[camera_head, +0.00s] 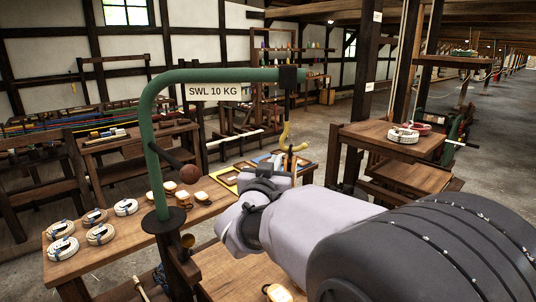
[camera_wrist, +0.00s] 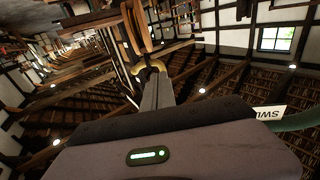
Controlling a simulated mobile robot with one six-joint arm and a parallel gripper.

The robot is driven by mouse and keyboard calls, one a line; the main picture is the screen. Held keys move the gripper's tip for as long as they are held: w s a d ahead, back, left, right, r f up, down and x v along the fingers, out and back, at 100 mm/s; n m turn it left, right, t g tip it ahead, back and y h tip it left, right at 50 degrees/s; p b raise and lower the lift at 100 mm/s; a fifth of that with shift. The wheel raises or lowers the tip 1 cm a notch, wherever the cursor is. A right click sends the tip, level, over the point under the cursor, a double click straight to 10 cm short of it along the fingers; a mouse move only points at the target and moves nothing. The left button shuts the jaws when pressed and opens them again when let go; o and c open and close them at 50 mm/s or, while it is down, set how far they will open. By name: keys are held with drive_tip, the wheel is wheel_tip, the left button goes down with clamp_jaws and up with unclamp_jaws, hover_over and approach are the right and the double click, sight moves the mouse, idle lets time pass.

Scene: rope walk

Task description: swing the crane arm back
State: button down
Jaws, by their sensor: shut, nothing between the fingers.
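The crane arm (camera_head: 200,76) is a green bent tube rising from a post on the bench and reaching right, with a sign "SWL 10 KG" (camera_head: 214,91). A dark bar with a brown ball knob (camera_head: 188,173) sticks out from its upright. A yellow hook (camera_head: 285,138) hangs below the arm's far end. My gripper (camera_head: 291,160) is just below the hook, its fingers shut and empty. In the wrist view the hook (camera_wrist: 148,68) shows just beyond the fingertips (camera_wrist: 156,82); whether they touch I cannot tell. Part of the green tube (camera_wrist: 303,122) shows at right there.
The bench (camera_head: 105,255) under the crane holds several white rope coils (camera_head: 101,234) and small wooden pieces (camera_head: 201,197). A tray of tools (camera_head: 228,179) lies behind my wrist. A wooden stand (camera_head: 391,138) with coils is at right. Open floor (camera_head: 495,150) lies beyond it.

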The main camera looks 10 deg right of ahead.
sight(281, 145)
drive_tip(key=x, duration=0.6)
drive_tip(key=shift+b, duration=0.4)
drive_tip(key=shift+w+d, duration=0.1)
drive_tip(key=shift+r, duration=0.1)
drive_tip(key=shift+w+r+p, duration=0.15)
drive_tip(key=shift+w+p, duration=0.15)
drive_tip(key=x, duration=0.1)
drive_tip(key=p+x, duration=0.1)
drive_tip(key=x, duration=0.1)
drive_tip(key=p+x, duration=0.1)
drive_tip(key=shift+w+f, duration=0.25)
drive_tip(key=shift+w, duration=0.15)
